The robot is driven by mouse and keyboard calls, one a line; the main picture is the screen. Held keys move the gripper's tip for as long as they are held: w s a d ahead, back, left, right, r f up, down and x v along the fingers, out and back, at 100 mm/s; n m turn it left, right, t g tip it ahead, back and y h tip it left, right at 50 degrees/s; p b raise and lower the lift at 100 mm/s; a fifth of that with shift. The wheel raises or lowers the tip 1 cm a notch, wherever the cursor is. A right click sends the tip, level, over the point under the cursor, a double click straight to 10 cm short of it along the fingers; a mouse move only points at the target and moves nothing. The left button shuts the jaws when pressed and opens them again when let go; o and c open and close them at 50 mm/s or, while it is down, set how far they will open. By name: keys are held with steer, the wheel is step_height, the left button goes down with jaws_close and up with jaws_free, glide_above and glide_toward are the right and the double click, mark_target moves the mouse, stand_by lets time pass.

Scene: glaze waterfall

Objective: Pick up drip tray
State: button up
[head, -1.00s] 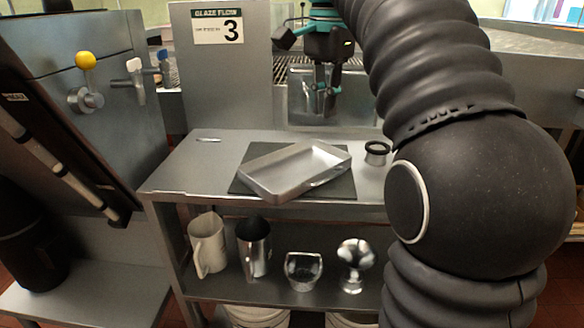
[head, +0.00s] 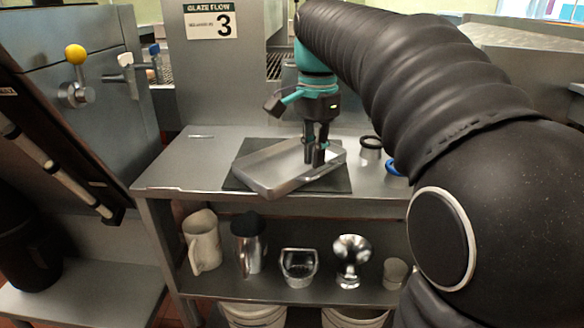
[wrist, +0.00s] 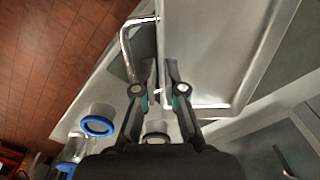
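The drip tray (head: 270,172) is a shallow silver rectangular tray, lying at an angle on a dark mat (head: 340,183) on the metal bench. In the wrist view, the tray (wrist: 225,50) fills the upper right. My gripper (head: 315,158) points down at the tray's right end in the head view. In the wrist view, the gripper (wrist: 159,92) is open, with a fingertip on each side of the tray's edge. A gap shows between the fingers. I cannot tell whether either finger touches the tray.
A black-rimmed cup (head: 371,147) and a blue-ringed cup (wrist: 97,126) stand right of the tray. The lower shelf holds a white pitcher (head: 203,243), a metal pitcher (head: 249,250) and other vessels. The bench's left side is mostly clear.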

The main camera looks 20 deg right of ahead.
steer(key=shift+f, duration=1.3)
jaws_close()
steer(key=shift+r, duration=0.1)
